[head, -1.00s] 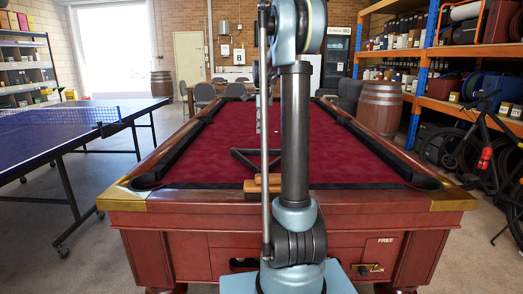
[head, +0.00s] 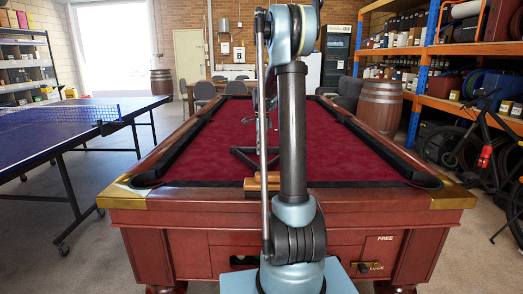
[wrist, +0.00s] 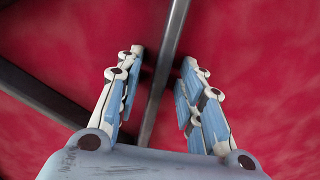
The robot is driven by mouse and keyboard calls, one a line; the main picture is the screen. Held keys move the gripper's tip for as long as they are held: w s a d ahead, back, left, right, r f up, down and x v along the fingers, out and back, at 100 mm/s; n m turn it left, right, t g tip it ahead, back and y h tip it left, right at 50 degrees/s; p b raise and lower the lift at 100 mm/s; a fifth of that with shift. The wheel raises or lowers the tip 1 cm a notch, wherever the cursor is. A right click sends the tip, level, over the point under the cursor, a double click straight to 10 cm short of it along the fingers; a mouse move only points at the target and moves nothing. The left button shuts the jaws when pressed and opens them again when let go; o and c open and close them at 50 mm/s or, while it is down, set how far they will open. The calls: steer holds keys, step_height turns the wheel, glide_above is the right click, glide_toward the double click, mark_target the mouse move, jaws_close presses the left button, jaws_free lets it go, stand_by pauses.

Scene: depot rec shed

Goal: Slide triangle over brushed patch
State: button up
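The triangle (head: 241,158) is a dark frame lying on the red cloth of the pool table (head: 335,150), partly hidden behind my arm in the head view. In the wrist view one dark bar of the triangle (wrist: 172,32) runs between my fingers, and another bar slants off to the left. My gripper (wrist: 162,57) is open, with a finger on each side of the bar and gaps showing at both sides. Whether the fingertips touch the cloth is unclear. I cannot make out a distinct brushed patch; the cloth looks mottled in the wrist view.
A tan wooden piece (head: 254,182) lies at the table's near edge, partly behind my arm. Dark cushions and wooden rails border the cloth. A ping-pong table (head: 60,132) stands left; a barrel (head: 380,106), shelves and a bicycle (head: 485,150) stand right. The cloth right of my arm is clear.

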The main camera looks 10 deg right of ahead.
jaws_close()
